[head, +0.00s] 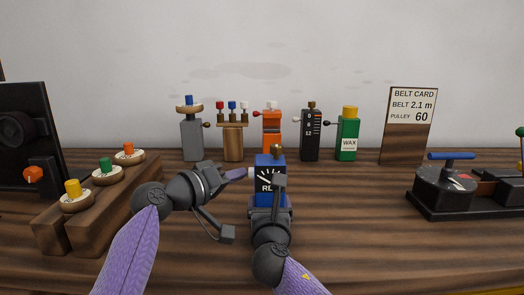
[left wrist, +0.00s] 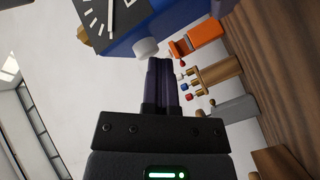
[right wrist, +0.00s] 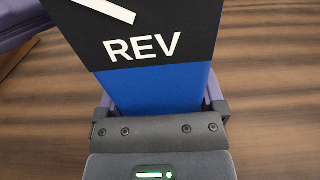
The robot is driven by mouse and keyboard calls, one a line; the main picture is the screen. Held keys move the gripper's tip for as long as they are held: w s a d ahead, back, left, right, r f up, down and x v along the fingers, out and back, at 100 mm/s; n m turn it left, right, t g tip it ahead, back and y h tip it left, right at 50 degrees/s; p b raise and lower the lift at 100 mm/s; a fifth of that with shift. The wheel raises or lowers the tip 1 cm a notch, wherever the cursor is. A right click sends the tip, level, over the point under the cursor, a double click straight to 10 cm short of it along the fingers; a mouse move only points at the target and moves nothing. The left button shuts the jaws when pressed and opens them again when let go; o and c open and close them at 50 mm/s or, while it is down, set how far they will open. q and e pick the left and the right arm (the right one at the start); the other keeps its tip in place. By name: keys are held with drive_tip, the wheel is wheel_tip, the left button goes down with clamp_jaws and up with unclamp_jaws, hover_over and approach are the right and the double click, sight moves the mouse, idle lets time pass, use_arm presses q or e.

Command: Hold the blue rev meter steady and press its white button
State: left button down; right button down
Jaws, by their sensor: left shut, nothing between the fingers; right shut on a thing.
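The blue rev meter (head: 266,188) stands upright in front of me, its black dial face with white marks turned toward me. My right gripper (head: 271,203) is shut on its lower body; the right wrist view shows the meter's blue front (right wrist: 160,88) between the fingers. The white button (left wrist: 145,48) sticks out of the meter's left side. My left gripper (head: 243,173) is shut and empty, its fingertips (left wrist: 160,64) at the button. I cannot tell whether they touch it.
Behind stand a grey tool (head: 191,140), a wooden peg rack (head: 233,142), an orange device (head: 271,143), a black gauge (head: 311,135) and a green wax bottle (head: 347,140). A stepped wooden block with knobs (head: 90,228) is left; a black machine (head: 445,190) is right.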

use_arm(q)
drive_tip(key=shift+f, duration=0.1)
use_arm(e)
drive_tip(key=shift+a+f, duration=0.1)
use_arm(q)
drive_tip(key=a, duration=0.6)
drive_tip(key=shift+a, duration=0.15)
